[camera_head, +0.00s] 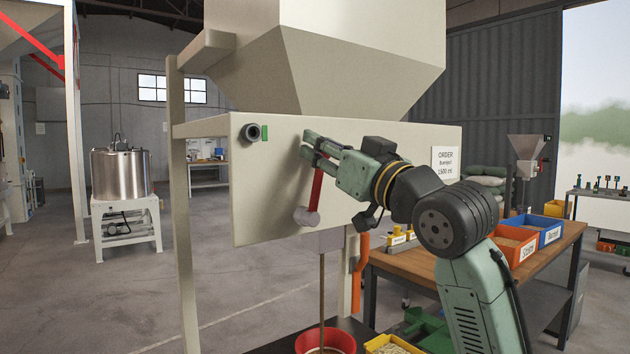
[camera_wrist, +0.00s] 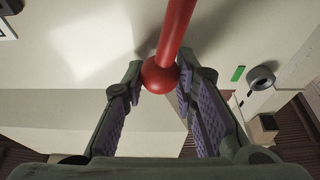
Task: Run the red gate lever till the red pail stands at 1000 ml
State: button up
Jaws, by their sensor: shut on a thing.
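The red gate lever (camera_head: 317,187) is on the front of the pale hopper panel, its arm rising from a grey pivot (camera_head: 306,216). My gripper (camera_head: 312,146) is shut on the lever's upper end. In the wrist view the lever's red ball knob (camera_wrist: 160,76) sits between the fingers of my gripper (camera_wrist: 158,85). A thin brown stream (camera_head: 322,290) falls from the grey spout (camera_head: 330,239) into the red pail (camera_head: 325,341). The pail is cut off by the bottom edge; its fill level and any scale cannot be read.
A yellow container (camera_head: 392,344) stands right of the pail. A wooden bench (camera_head: 545,262) with orange and blue bins is behind my arm at right. An order sign (camera_head: 446,163) hangs on the panel; its small print seems to read 1500 ml. Open floor lies at left.

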aim_at(297, 143)
jog(key=shift+a+f, duration=0.1)
jog(key=shift+a, duration=0.05)
jog(key=shift+s+a+f+b, duration=0.1)
jog(key=shift+s+a+b, duration=0.1)
jog(key=shift+s+a, duration=0.3)
jog(key=shift+s+a+f+b, duration=0.15)
jog(key=shift+s+a, duration=0.1)
jog(key=shift+a, duration=0.4)
jog(key=shift+s+a+r, duration=0.1)
jog(key=shift+a+r, duration=0.05)
jog(key=shift+a, duration=0.05)
jog(key=o, duration=0.7)
jog(key=shift+a, duration=0.1)
jog(key=o, duration=1.1)
jog(key=shift+d+r, duration=0.1)
jog(key=shift+d, duration=0.2)
jog(key=shift+c, duration=0.2)
jog(key=shift+d, duration=0.1)
jog(key=shift+b+v, duration=0.8)
jog(key=shift+v, duration=2.1)
